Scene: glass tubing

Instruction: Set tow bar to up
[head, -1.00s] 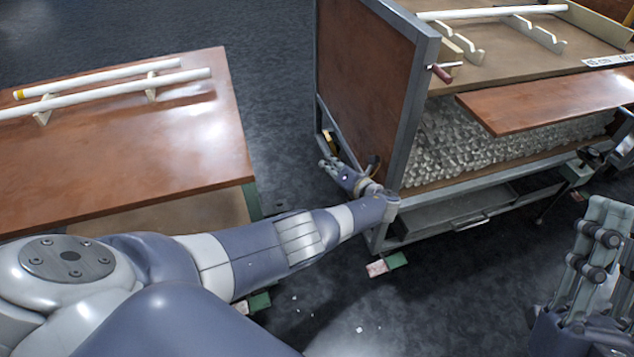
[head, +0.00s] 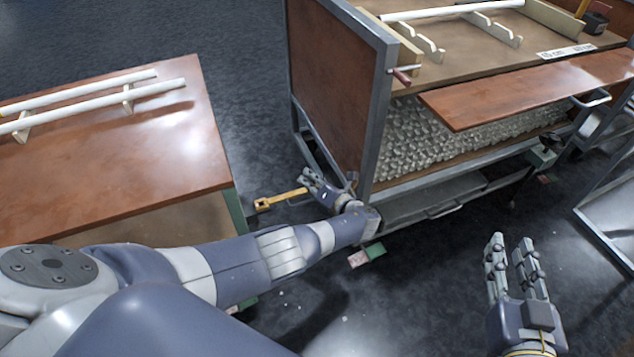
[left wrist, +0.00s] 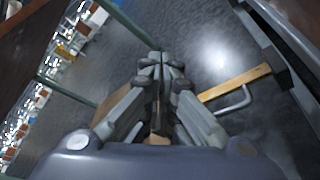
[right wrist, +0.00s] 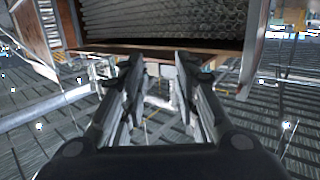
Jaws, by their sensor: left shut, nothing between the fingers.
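The tow bar is a flat yellow bar (head: 280,198) with a square eye at its outer end. It sticks out to the left, low at the cart's near left corner. In the left wrist view the yellow bar (left wrist: 235,83) lies right of the fingers, with a bent grey handle (left wrist: 236,106) beside it. My left gripper (head: 308,174) is shut and empty, close by the bar's cart end; the arm partly hides where the bar joins the cart. I cannot tell whether they touch.
The cart (head: 375,110) has a brown end panel, a fold-out shelf (head: 540,88) and stacked glass tubes (head: 450,135). A brown table (head: 110,160) with white tubes stands at left, leaving a narrow floor gap. A pedal (head: 367,255) sits low by the cart's corner.

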